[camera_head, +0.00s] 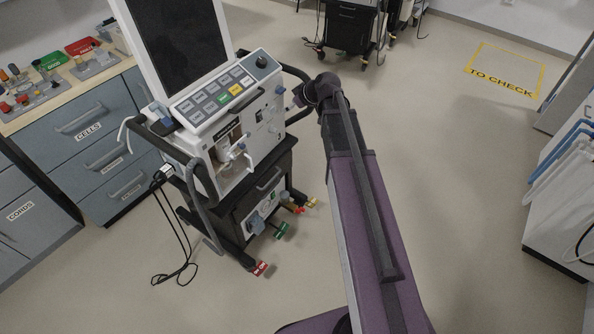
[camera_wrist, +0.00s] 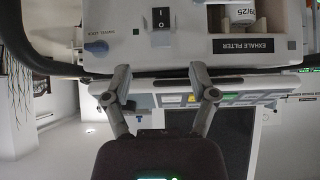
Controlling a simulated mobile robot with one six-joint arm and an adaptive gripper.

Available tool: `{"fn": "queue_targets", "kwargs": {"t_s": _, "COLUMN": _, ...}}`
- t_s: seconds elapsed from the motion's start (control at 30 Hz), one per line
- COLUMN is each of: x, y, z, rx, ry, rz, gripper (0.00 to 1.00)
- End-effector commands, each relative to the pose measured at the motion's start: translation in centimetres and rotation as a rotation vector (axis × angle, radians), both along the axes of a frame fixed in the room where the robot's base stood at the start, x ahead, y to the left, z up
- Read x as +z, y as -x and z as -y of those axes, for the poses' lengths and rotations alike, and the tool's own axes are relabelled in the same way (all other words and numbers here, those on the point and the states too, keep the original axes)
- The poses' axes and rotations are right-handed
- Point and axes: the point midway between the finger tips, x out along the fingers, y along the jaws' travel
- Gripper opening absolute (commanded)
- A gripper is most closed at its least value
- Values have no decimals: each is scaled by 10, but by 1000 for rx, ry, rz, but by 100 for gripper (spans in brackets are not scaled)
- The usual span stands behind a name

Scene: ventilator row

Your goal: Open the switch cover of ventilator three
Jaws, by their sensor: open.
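The ventilator (camera_head: 235,125) stands on a dark wheeled cart, with a screen on top and a tilted button panel. I cannot make out the switch cover's edges or position. My gripper (camera_wrist: 160,75) is open and empty, its fingers spread just below the switch in the picture.
Drawers (camera_head: 95,125) and a counter with trays stand at left. Loose black cables (camera_head: 180,250) hang beside the cart. Another dark cart (camera_head: 348,28) stands at the back, and white equipment (camera_head: 560,200) at right. Floor between is clear.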

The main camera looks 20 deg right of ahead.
Motion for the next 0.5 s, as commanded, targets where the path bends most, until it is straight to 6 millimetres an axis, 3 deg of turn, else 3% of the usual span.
{"fn": "queue_targets", "kwargs": {"t_s": 0.33, "x": 31, "y": 22, "z": 17, "rx": -1, "ry": -1, "rz": 1, "gripper": 74}}
{"fn": "queue_targets", "kwargs": {"t_s": 0.5, "x": 13, "y": 38, "z": 3, "rx": -19, "ry": 1, "rz": -76, "gripper": 74}}
